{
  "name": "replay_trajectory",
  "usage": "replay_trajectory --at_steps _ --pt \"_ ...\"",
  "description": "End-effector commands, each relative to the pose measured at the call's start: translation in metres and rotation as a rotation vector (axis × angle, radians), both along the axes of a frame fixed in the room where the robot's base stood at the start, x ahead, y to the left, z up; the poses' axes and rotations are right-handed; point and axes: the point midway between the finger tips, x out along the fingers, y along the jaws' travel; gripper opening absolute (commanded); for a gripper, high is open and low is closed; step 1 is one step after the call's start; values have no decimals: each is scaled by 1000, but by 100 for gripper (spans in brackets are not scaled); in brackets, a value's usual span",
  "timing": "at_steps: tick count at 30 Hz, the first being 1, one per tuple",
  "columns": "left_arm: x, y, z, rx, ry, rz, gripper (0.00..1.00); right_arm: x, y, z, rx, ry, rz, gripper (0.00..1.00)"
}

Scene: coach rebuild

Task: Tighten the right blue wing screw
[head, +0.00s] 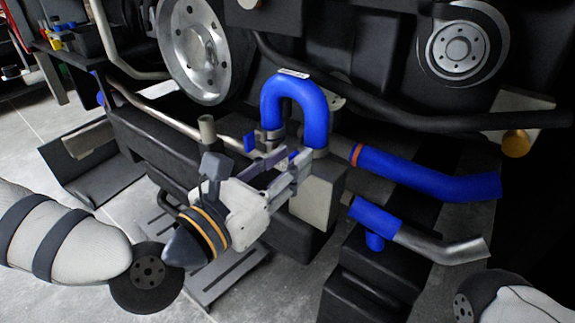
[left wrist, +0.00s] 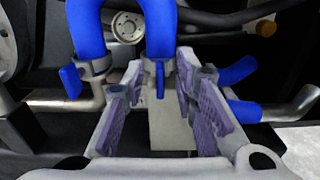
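A blue U-shaped hose (head: 296,92) has both ends in clamps. The right blue wing screw (left wrist: 160,80) is on the clamp at the hose's right end; in the left wrist view it is thin and upright, seen nearly edge-on. My left gripper (head: 281,163) reaches in from the left with its purple-padded fingers open, one on each side of that screw, with a gap to each in the left wrist view. The left blue wing screw (left wrist: 70,81) shows its broad face, outside the fingers. My right gripper is not in view; only part of the right arm shows at bottom right.
Another blue hose (head: 430,177) with an orange ring and a blue-and-metal pipe (head: 416,229) are right of the gripper. A large metal wheel (head: 194,46) stands at upper left. A black pipe (head: 380,106) runs behind. Grey floor (head: 110,225) is open at lower left.

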Motion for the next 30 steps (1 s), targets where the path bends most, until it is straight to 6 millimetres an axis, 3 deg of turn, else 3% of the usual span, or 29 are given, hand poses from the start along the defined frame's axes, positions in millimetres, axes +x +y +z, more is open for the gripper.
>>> replay_trajectory --at_steps 9,13,30 --pt "4 -3 0 1 1 0 27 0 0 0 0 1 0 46" --pt "4 -3 0 1 2 0 0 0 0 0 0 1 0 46" --pt "4 -4 1 92 -64 -1 0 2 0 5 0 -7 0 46"
